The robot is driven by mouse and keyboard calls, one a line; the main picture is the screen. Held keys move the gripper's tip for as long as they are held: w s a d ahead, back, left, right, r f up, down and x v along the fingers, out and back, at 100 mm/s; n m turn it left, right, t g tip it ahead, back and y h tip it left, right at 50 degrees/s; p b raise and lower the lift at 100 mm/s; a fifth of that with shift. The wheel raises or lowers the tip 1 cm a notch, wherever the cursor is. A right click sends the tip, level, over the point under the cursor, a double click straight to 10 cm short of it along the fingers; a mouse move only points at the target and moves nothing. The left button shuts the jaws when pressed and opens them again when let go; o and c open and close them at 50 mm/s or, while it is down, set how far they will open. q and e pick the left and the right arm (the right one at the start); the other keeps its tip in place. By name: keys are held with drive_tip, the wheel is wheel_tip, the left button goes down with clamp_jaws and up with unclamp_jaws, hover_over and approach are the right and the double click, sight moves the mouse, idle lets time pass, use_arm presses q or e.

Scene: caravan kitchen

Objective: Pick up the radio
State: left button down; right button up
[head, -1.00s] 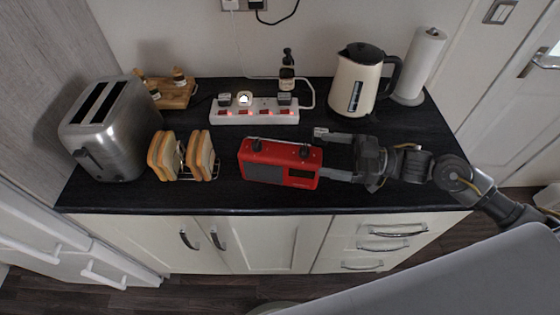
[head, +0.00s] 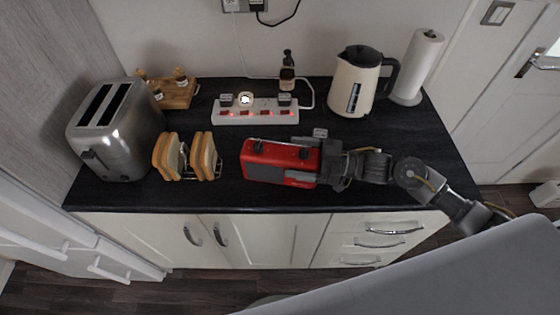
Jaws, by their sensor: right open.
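The red radio (head: 279,163) stands on the black worktop near its front edge, with a dark speaker panel and dark knobs on top. My right gripper (head: 310,158) comes in from the right and is at the radio's right end. One finger shows along the radio's back top edge; the other is mostly hidden at the front right. The jaws are open around the right end of the radio, and I cannot tell whether they touch it. My left gripper is not in view.
A toast rack with bread slices (head: 203,157) and a steel toaster (head: 116,130) stand left of the radio. A white power strip (head: 256,116) lies behind it. A cream kettle (head: 356,85) and paper towel roll (head: 415,68) stand at the back right. Worktop in front is narrow.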

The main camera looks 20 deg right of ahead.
drive_tip(key=c, duration=1.4)
drive_tip(key=shift+c, duration=1.4)
drive_tip(key=shift+r, duration=0.1)
